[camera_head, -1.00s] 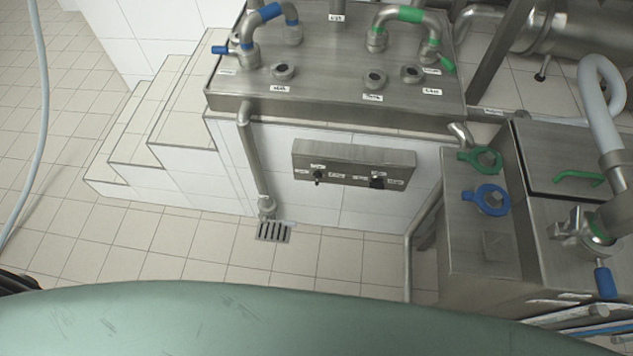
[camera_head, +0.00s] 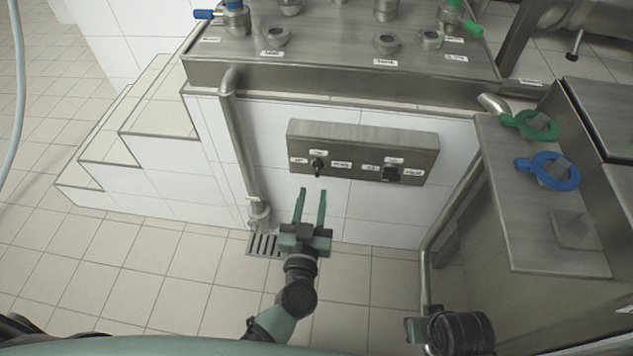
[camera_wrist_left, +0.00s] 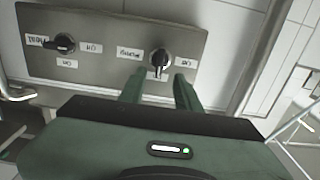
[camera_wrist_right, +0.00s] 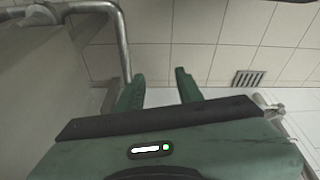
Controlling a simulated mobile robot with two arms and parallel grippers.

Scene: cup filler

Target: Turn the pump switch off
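The switch panel (camera_head: 365,150) is a grey metal box on the white tiled wall, with two black rotary switches. The pump switch (camera_head: 318,166) is the left one in the head view; its knob stands roughly vertical. My left gripper (camera_head: 312,190) is open and empty, just below and in front of the pump switch. In the left wrist view its fingertips (camera_wrist_left: 158,76) are apart, with the knob between and beyond them. My right gripper (camera_wrist_right: 158,76) is open and empty.
The other switch (camera_head: 391,173) is on the panel's right side. A vertical pipe (camera_head: 240,150) runs left of the panel to a floor drain (camera_head: 265,245). A metal cabinet (camera_head: 545,220) with green and blue valve handles stands at right. Tiled steps are at left.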

